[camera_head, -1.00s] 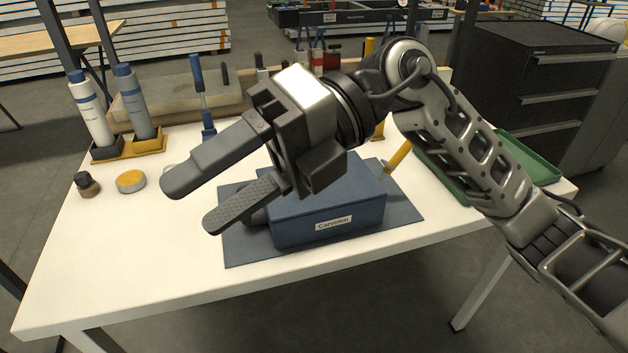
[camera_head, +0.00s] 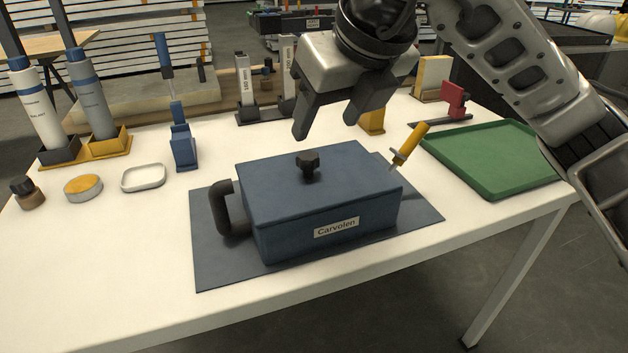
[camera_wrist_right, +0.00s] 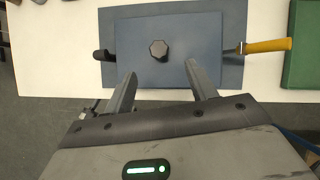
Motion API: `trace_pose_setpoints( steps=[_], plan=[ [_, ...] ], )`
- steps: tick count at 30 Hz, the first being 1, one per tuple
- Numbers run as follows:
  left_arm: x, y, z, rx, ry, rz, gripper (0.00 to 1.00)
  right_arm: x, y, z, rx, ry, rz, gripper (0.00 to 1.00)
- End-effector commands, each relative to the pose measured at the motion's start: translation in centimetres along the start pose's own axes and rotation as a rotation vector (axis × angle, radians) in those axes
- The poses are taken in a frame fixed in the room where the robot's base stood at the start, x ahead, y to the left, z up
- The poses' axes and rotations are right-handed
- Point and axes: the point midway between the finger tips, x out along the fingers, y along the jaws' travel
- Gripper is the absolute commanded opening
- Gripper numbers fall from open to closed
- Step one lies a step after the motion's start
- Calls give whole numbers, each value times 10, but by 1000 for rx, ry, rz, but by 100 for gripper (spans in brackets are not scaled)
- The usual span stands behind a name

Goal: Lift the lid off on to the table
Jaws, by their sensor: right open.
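A blue box labelled "Carvolen" (camera_head: 335,226) stands on a dark blue mat (camera_head: 215,265) on the white table. Its flat blue lid (camera_head: 262,185) is on, with a dark knob (camera_head: 308,166) in the middle. In the right wrist view the knob (camera_wrist_right: 159,50) lies ahead of the fingertips, roughly midway between them. My right gripper (camera_head: 325,130) is open and empty, above and behind the lid in the head view, apart from the knob. A dark side handle (camera_head: 226,208) is at the box's left. My left gripper is not in view.
A yellow-handled tool (camera_head: 409,143) sticks out at the box's right. A green tray (camera_head: 495,160) lies right. White dish (camera_head: 143,178), yellow tin (camera_head: 83,188) and bottles (camera_head: 95,108) stand left. Bare table (camera_head: 130,250) shows left of the mat.

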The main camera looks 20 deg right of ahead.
Motion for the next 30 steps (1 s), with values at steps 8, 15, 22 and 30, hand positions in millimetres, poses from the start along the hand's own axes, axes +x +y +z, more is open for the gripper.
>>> trace_pose_setpoints(
  steps=[8, 15, 22, 30],
  plan=[
    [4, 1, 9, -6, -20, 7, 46, 44, 0, 0, 0, 2, 2, 57],
    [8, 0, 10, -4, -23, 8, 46, 65, 1, -1, 0, 4, 2, 57],
    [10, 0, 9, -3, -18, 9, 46, 96, 2, 0, 0, 2, 2, 57],
    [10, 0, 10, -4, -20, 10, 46, 100, 2, 1, -1, 0, 3, 57]
  ],
)
